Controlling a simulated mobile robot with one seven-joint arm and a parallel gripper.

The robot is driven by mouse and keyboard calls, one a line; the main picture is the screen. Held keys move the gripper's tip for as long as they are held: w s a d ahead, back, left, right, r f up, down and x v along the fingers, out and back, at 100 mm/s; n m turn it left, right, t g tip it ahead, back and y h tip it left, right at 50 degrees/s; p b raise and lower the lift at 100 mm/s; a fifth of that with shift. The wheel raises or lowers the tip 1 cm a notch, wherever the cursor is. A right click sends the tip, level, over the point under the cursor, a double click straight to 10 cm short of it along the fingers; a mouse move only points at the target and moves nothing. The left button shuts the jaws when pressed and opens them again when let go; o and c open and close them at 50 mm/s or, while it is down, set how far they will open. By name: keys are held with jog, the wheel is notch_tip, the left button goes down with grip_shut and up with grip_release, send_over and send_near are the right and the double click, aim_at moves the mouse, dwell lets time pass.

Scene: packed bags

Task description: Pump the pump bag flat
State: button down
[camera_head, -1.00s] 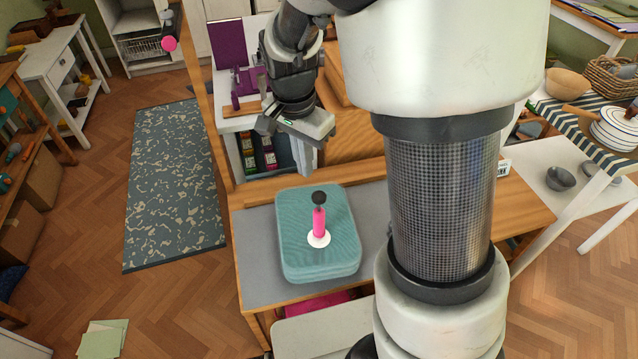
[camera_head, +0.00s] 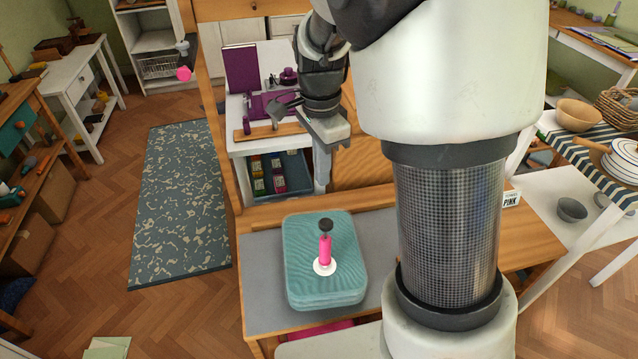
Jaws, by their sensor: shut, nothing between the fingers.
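The pump bag (camera_head: 303,284) is a teal, rounded, ribbed slab lying on the grey top of a wooden table. It looks thick and puffed. A pink pump (camera_head: 325,251) with a round black knob stands upright on a white disc in the middle of the bag. My gripper (camera_head: 322,183) is shut and empty. It points down above the table's back edge, behind the pump in the picture and apart from it and from the bag.
The table (camera_head: 262,295) has bare grey top left of the bag. Behind it are a white shelf unit with a purple board (camera_head: 241,70) and a blue crate (camera_head: 292,175) of small boxes. A small sign (camera_head: 511,199) reading "PINK" stands at right. My arm hides the table's right part.

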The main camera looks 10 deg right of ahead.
jog(key=d+m, duration=0.1)
jog(key=w+m, duration=0.1)
jog(key=shift+w+d+f+m, duration=0.2)
jog(key=shift+d+f+m, duration=0.1)
jog(key=shift+d, duration=0.05)
jog(key=shift+f, duration=0.1)
jog(key=b, duration=0.3)
send_near(326, 222)
notch_tip(326, 222, down, 6)
jog(key=shift+w+d+f, duration=0.15)
jog(key=shift+d+f, duration=0.05)
jog(key=shift+f, duration=0.05)
notch_tip(326, 222, down, 5)
jog(key=shift+f+b, duration=0.1)
jog(key=shift+b, duration=0.7)
